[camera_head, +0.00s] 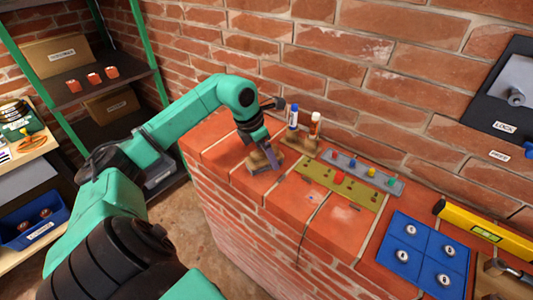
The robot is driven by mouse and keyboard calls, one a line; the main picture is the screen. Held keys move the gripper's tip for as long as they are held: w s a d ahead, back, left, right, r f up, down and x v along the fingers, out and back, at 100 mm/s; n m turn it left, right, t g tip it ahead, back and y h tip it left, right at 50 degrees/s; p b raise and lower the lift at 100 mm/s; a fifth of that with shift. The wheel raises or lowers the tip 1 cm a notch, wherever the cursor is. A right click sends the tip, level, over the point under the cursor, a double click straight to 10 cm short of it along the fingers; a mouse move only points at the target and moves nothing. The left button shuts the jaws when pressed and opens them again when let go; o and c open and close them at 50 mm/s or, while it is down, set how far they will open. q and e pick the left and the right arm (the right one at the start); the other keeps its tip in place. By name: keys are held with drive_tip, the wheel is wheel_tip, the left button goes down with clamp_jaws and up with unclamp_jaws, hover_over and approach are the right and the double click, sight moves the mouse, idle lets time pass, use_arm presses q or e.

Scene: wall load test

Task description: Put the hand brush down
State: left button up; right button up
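The hand brush (256,161) is a tan-brown piece at the left part of the brick wall top (320,208). My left gripper (266,155) points down right at it, with a dark finger along its right side. The gripper covers part of the brush. I cannot tell whether the fingers press on it, or whether the brush rests fully on the bricks. My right gripper is not in view.
Behind the brush stand a blue-and-white tube (293,117) and an orange-and-white bottle (314,126) in a wooden holder. To the right lie a grey strip with coloured knobs (360,172), an olive plate (342,186), a blue panel (425,252) and a yellow level (487,232).

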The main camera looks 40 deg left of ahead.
use_arm(q)
drive_tip(key=shift+r, duration=0.25)
drive_tip(key=shift+a+r, duration=0.15)
drive_tip(key=shift+r, duration=0.2)
drive_tip(key=v, duration=1.1)
drive_tip(key=shift+s, duration=0.2)
